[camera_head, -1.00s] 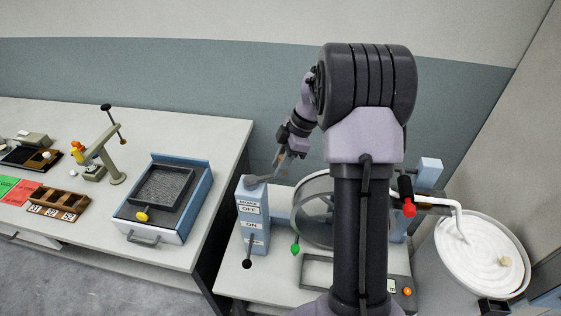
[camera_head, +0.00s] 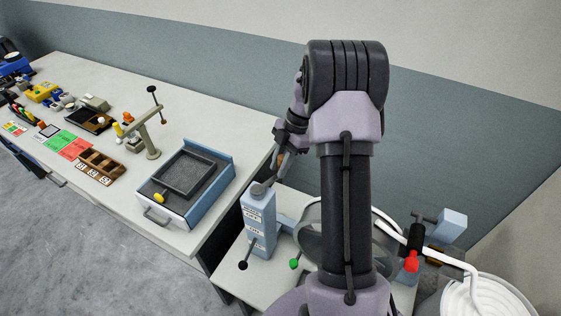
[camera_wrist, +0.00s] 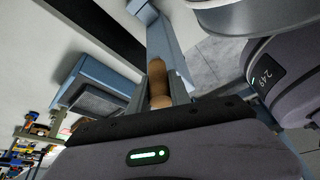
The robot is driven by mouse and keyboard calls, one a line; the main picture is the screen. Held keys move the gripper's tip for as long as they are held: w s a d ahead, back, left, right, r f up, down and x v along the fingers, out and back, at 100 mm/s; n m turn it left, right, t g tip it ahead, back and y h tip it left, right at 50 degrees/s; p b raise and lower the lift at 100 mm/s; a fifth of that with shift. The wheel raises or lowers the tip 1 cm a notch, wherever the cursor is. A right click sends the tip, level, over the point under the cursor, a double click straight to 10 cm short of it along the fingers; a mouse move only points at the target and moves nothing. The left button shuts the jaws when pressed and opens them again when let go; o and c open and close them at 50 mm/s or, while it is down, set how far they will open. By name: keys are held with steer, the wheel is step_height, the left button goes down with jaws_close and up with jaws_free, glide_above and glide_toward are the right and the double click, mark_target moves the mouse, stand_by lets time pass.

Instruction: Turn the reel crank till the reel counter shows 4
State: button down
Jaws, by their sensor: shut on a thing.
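My gripper (camera_head: 280,160) is shut on a brown handle in the head view. In the wrist view, my gripper (camera_wrist: 159,82) has its fingers on either side of this brown crank handle (camera_wrist: 157,72). The handle appears joined to a grey crank arm (camera_head: 263,187) on top of the blue post (camera_head: 256,222). My arm hides part of the large grey wheel (camera_head: 309,238) beside the post. I cannot make out a counter reading in the current views.
A black-knobbed lever (camera_head: 243,265) and green knob (camera_head: 295,264) stick out at the front. A red-tipped handle (camera_head: 411,262) and white coiled container (camera_head: 485,298) are at right. A blue tray box (camera_head: 212,205) sits on the left table (camera_head: 110,190).

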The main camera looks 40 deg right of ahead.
steer(key=shift+w+n+p, duration=0.3)
steer(key=shift+n+p, duration=0.05)
steer(key=shift+n, duration=0.15)
steer(key=shift+w+a, duration=0.1)
stand_by(0.5)
steer(key=c, duration=1.2)
jaws_free()
steer(key=p+v, duration=0.4)
steer(key=v, duration=1.3)
steer(key=shift+w+r+p, duration=0.2)
steer(key=shift+w+p, duration=0.1)
steer(key=shift+w, duration=0.05)
